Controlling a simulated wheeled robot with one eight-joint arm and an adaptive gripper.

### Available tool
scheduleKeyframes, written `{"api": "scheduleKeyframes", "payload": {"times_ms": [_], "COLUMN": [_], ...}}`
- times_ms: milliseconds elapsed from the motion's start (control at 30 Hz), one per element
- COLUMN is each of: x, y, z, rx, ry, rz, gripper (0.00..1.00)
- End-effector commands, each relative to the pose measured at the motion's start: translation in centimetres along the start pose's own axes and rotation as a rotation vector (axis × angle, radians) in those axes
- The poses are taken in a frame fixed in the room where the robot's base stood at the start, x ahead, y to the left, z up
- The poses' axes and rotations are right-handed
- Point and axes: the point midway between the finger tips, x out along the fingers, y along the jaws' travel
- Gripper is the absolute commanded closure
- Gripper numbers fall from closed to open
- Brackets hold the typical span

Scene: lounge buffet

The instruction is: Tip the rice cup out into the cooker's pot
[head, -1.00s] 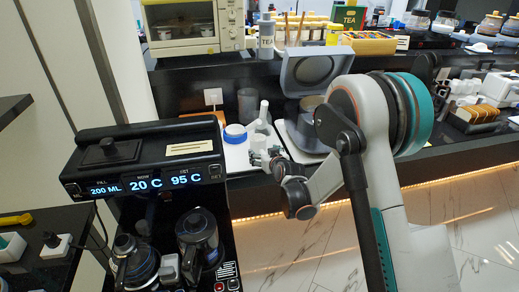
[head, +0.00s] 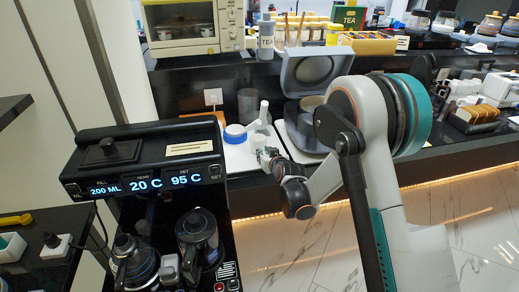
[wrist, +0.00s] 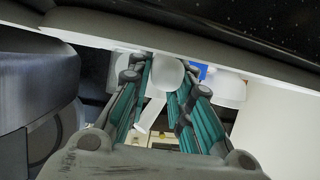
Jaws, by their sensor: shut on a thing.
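My gripper (head: 266,155) is low in front of the counter's white mat, left of the cooker. In the wrist view my gripper (wrist: 160,92) has its teal-padded fingers either side of a small pale cup (wrist: 166,74), shut on it. The cup is hard to make out in the head view, and its contents do not show. The rice cooker (head: 284,84) stands with its grey lid raised. Its pot (head: 311,103) shows partly below the lid; my arm hides some of the cooker. A large grey rounded body (wrist: 40,85) fills the left of the wrist view.
A blue-and-white round container (head: 235,134) and an upright white utensil (head: 263,113) stand left of the cooker, close to my gripper. A clear grey canister (head: 247,105) is behind them. A hot-drink machine (head: 150,160) stands at the left front.

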Motion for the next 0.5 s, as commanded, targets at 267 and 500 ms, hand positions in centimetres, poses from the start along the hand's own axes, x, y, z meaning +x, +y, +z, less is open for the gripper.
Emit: {"api": "scheduleKeyframes", "payload": {"times_ms": [267, 500], "x": [-0.2, -0.6], "y": [0.0, 0.0], "z": [-0.4, -1.4], "rx": [0.0, 0.0], "ry": [0.0, 0.0], "rz": [0.0, 0.0], "gripper": [1.0, 1.0]}}
